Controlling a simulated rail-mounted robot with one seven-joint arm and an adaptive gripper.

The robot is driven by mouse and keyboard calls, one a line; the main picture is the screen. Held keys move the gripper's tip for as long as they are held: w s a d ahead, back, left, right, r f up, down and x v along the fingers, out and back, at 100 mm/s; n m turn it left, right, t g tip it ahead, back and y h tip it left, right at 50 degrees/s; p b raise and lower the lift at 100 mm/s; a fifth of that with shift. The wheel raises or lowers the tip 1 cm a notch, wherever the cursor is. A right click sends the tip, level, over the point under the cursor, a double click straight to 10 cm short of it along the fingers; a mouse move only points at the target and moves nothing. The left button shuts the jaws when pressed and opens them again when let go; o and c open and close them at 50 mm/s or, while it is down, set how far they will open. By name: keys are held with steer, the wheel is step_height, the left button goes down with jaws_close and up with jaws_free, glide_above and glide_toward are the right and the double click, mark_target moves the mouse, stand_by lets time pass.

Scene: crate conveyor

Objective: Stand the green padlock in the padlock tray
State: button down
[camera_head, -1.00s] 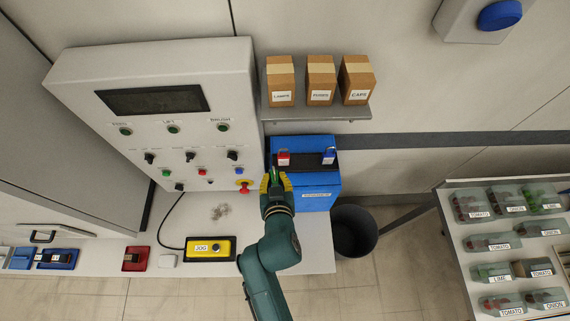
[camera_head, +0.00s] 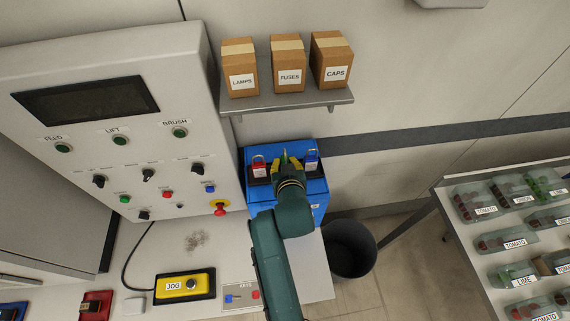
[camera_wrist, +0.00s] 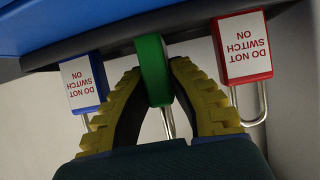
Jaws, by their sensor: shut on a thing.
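The green padlock (camera_wrist: 153,70) is between the two yellow-padded fingers of my gripper (camera_head: 287,160), which is shut on it. In the wrist view its metal shackle shows between the fingers. The black padlock tray (camera_head: 262,181) lies on top of a blue box (camera_head: 318,196). A red padlock (camera_head: 259,166) stands at its left and a blue padlock (camera_head: 311,160) at its right. The green padlock is between these two, at the tray; whether its base touches the tray I cannot tell. In the wrist view the red padlock (camera_wrist: 243,48) is right and the blue padlock (camera_wrist: 83,82) left.
A shelf (camera_head: 290,104) with several cardboard boxes is above and behind the tray. A control panel (camera_head: 125,165) rises at the left. A yellow jog box (camera_head: 185,287) and a keys plate (camera_head: 242,296) lie on the bench. A dark bin (camera_head: 350,250) stands right of it.

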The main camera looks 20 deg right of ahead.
steer(key=shift+f, duration=0.1)
steer(key=shift+f, duration=0.2)
steer(key=c, duration=1.2)
jaws_free()
steer(key=shift+o, duration=0.2)
steer(key=shift+r, duration=0.25)
steer(key=shift+s+r, duration=0.15)
steer(key=shift+s, duration=0.1)
steer(key=p+v, duration=0.1)
steer(key=v, duration=1)
steer(key=a+r+n+t+y, duration=0.1)
steer(key=a+r+t, duration=0.15)
steer(key=r, duration=0.95)
steer(key=a+r+t, duration=0.2)
steer(key=r+t, duration=0.2)
steer(key=r, duration=0.7)
steer(key=s+a+r+n+t+y, duration=0.1)
steer(key=s+r+t, duration=0.1)
steer(key=r, duration=0.4)
steer(key=s+a+r+n+t+y, duration=0.1)
steer(key=s+a+r+t, duration=0.1)
steer(key=s+r, duration=0.2)
step_height(320, 180, up, 3)
steer(key=shift+s+r, duration=0.1)
steer(key=shift+s, duration=0.05)
